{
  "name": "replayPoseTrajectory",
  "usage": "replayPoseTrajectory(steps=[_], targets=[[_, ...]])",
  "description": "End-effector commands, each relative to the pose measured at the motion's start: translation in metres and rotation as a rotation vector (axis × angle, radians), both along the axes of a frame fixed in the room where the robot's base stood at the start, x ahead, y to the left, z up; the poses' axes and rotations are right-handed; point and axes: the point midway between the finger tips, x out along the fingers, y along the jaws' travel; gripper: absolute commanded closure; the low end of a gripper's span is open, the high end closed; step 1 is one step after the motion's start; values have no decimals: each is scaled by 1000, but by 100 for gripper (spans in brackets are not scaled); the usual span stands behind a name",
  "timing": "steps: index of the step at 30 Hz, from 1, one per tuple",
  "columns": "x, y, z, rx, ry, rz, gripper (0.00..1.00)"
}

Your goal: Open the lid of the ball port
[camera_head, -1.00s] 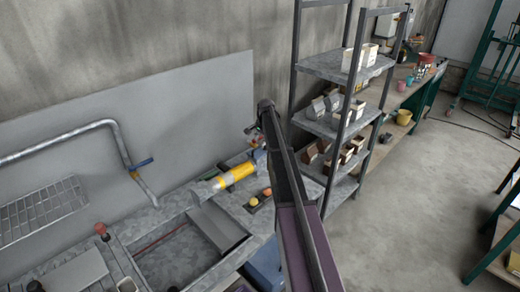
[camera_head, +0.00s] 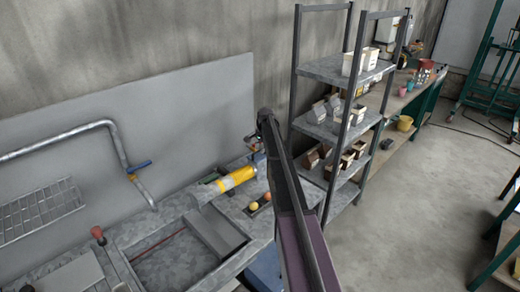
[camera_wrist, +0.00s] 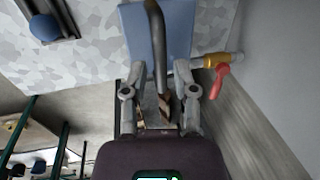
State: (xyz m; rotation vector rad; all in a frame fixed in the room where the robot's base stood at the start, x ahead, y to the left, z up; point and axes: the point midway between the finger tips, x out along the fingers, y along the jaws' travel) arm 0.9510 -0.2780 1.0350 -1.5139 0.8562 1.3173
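A yellow cylinder (camera_head: 236,178) with grey ends lies on the grey workbench (camera_head: 195,195), beside a small dark tray (camera_head: 259,203) holding two balls. I cannot identify the lid of the ball port for certain. My gripper is hidden by my arm in the head view, near the far end of the cylinder. In the wrist view my gripper (camera_wrist: 160,76) is open, with one finger on each side of a grey curved bar (camera_wrist: 155,35). The bar lies in front of a blue panel (camera_wrist: 183,22). I cannot tell whether the fingers touch the bar.
A brass fitting with a red valve handle (camera_wrist: 218,80) is right of the fingers in the wrist view. In the head view a metal shelf (camera_head: 335,68) with several boxes stands right of the arm. A bent grey pipe (camera_head: 62,143) rises at left.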

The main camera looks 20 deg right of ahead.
Motion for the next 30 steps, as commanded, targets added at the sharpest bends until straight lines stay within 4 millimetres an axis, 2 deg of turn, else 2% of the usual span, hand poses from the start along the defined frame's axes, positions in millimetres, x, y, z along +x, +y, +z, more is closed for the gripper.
replayPoseTrajectory(steps=[1,2,3,30], targets=[[0,0,0,0,0,0,90],[0,0,0,0,0,0,99],[0,0,0,0,0,0,100],[1,-1,2,-17,46,-2,100]])
